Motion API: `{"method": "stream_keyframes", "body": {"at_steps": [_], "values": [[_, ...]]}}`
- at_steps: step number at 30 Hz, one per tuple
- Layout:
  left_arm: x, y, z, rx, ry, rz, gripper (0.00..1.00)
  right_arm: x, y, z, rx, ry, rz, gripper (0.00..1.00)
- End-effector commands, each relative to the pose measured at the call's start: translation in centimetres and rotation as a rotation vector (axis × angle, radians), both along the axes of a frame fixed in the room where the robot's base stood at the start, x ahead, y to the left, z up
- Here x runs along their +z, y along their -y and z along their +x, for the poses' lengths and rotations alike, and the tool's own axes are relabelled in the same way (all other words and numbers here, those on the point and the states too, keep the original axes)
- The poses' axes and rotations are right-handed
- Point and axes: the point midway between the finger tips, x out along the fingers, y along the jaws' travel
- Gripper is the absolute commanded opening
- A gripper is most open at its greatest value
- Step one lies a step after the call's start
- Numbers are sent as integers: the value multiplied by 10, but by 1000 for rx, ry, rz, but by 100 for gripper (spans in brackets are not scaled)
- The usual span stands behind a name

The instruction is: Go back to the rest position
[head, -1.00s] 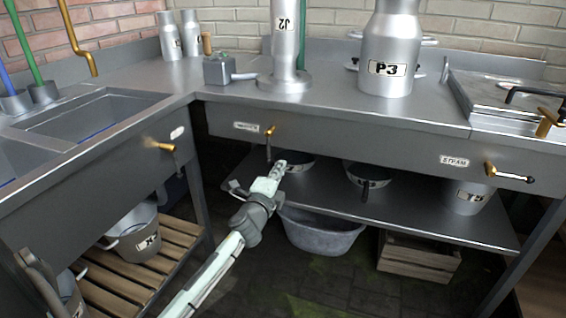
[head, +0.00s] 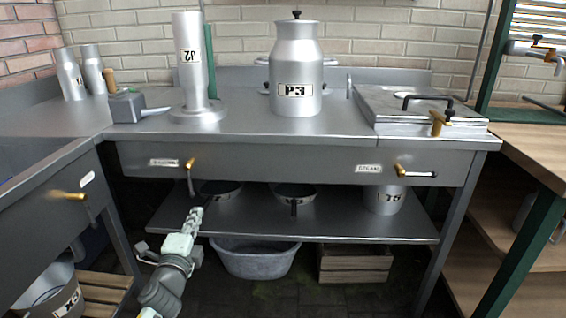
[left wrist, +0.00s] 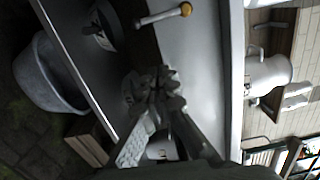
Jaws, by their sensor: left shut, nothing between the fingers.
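My left gripper (head: 194,214) is shut and empty in the head view. It is in front of the lower shelf (head: 330,226) of the steel bench, below the front panel with its brass-knobbed taps. In the left wrist view its closed fingers (left wrist: 155,85) show in the middle, with the bench's front panel (left wrist: 190,50) beyond. I cannot tell from these views how far the fingers are from the shelf edge. My right gripper is not in view.
A tap lever (head: 190,176) hangs just above my left gripper. Pans (head: 296,196) and a bucket (head: 384,200) stand on the lower shelf. A grey tub (head: 254,260) and a wooden crate (head: 354,264) are on the floor below. A can marked P3 (head: 296,70) stands on top.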

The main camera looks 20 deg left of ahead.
Motion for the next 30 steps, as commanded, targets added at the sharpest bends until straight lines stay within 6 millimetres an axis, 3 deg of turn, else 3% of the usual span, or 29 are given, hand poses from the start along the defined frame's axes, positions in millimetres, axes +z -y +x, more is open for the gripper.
{"method": "stream_keyframes", "body": {"at_steps": [4,8,12,15,18,21,24,30], "values": [[-13,-1,-7,25,-25,-69,0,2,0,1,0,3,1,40],[-63,0,-39,132,-127,-333,0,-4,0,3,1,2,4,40],[-141,20,-101,319,-309,-707,0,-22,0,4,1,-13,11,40],[-187,46,-153,462,-447,-923,0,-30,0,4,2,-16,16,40],[-218,73,-201,592,-573,-1082,0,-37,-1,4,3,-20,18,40],[-236,97,-238,691,-670,-1184,0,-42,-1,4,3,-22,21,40],[-244,111,-262,753,-731,-1238,0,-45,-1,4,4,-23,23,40],[-248,119,-274,787,-764,-1265,0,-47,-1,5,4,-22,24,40]]}}
